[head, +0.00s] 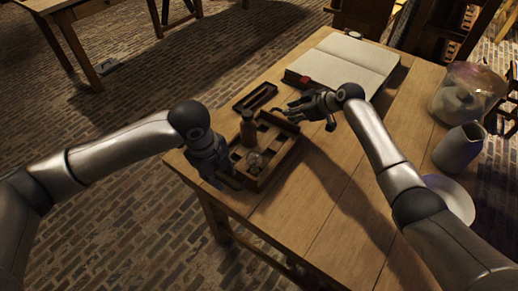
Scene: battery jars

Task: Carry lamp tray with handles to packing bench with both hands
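The lamp tray (283,163), a wooden box with inner dividers, sits on the wooden table near its left corner. It holds a brown bottle (248,130) and a small clear glass piece (254,161). My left gripper (229,181) is at the tray's near-left end, pointing down; its fingertips are partly hidden, and I cannot tell whether it grips a handle. My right gripper (304,115) is at the tray's far-right end with its fingers spread apart. It looks empty; contact with the tray is unclear. The handles are not clearly visible.
A small dark tray (255,96) lies just behind the lamp tray. Another table (60,35) stands across the brick floor (130,115).

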